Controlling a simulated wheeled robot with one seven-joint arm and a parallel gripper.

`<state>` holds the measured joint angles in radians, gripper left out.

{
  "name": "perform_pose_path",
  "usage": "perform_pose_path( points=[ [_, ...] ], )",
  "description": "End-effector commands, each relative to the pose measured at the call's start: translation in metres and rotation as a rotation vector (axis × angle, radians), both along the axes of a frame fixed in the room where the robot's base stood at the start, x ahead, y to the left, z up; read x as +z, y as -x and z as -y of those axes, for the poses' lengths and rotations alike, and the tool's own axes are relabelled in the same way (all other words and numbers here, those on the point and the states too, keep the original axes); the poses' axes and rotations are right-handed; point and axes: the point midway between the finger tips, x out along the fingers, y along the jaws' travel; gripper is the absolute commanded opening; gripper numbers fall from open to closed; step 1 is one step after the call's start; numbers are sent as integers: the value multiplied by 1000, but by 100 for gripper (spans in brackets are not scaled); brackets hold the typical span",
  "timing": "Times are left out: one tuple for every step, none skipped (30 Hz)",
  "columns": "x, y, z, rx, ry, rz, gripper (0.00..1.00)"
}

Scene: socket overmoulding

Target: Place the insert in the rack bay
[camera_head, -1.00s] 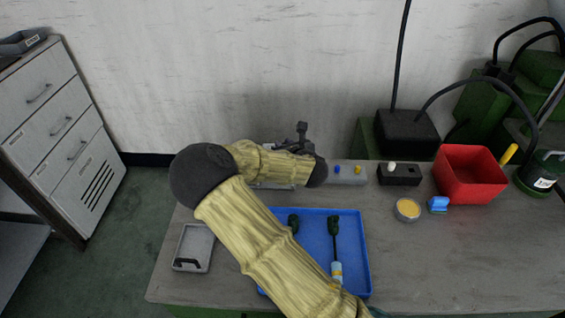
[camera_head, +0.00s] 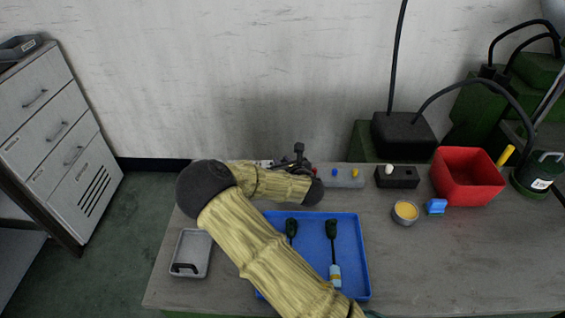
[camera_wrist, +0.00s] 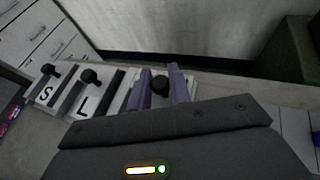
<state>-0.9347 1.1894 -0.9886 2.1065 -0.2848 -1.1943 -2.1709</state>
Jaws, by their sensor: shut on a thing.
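In the wrist view, my gripper (camera_wrist: 158,75) has two purple fingers closed on the dark round knob of an insert (camera_wrist: 160,86). The rest of the insert is hidden below the knob and behind the gripper body. The pale rack (camera_wrist: 68,103) lies just left of the fingers, with bays marked S and L. Black knobs (camera_wrist: 89,76) stand in or by these bays. The fingers are over or close to the rack's right part; I cannot tell whether the insert touches it. In the head view my gripper (camera_head: 299,158) is at the table's back edge, and my forearm hides most of the rack.
A blue tray (camera_head: 357,228) with two dark-handled tools lies in front. A grey tray (camera_head: 190,252) is at left. A grey block with blue and yellow knobs (camera_head: 345,178), a black box (camera_head: 397,177), a yellow-filled tin (camera_head: 405,212) and a red bin (camera_head: 467,176) stand right.

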Motion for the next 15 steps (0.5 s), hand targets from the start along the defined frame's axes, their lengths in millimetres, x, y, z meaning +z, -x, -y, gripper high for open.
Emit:
perform_pose_path(
  points=[
    [0,0,0,1,2,0,0],
    [-2,1,-1,2,4,-3,25],
    [-2,1,-2,3,3,-3,33],
    [-1,1,-3,4,3,-3,39],
    [-1,1,-3,5,3,-3,41],
    [-1,1,-3,5,3,-2,41],
    [-1,1,-4,6,3,-2,41],
    [-1,1,-4,6,3,-2,41],
    [-1,2,-4,6,3,-2,41],
    [-1,2,-4,6,3,-2,41],
    [-1,1,-4,6,3,-2,41],
    [-1,2,-4,6,2,-2,41],
    [-1,2,-3,5,2,-1,41],
    [0,2,-3,5,2,-1,41],
    [0,3,-1,3,2,-1,41]
  ],
)
